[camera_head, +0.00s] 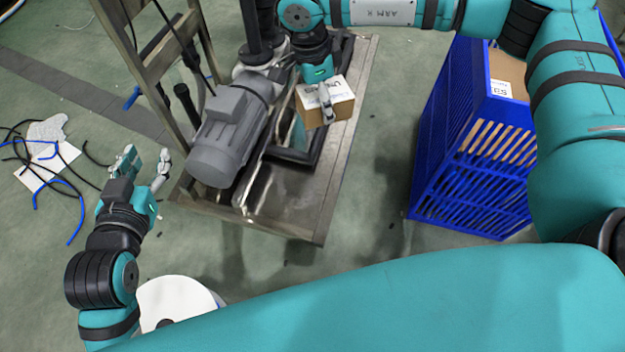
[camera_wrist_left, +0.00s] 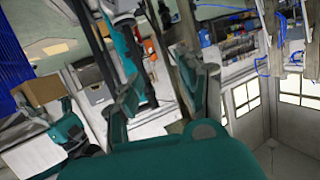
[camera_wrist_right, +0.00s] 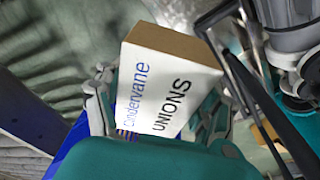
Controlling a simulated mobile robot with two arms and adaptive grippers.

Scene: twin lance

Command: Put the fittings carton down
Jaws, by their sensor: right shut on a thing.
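The fittings carton (camera_head: 341,92) is a small brown box with a white label. In the right wrist view the carton (camera_wrist_right: 165,85) reads "Cindervane UNIONS". My right gripper (camera_head: 325,97) is shut on it, one finger lying along its near side. The carton appears over the metal platform (camera_head: 335,165), just right of the grey motor (camera_head: 228,135); I cannot tell whether it touches anything below. My left gripper (camera_head: 146,168) is open and empty, left of the platform. The carton (camera_wrist_left: 37,91) also shows at the left of the left wrist view.
A blue slatted crate (camera_head: 465,165) with cardboard inside stands on the right. Black and blue hoses (camera_head: 45,165) lie on paper on the floor at left. A metal frame (camera_head: 160,60) rises at the platform's back left. The platform's front right part is bare.

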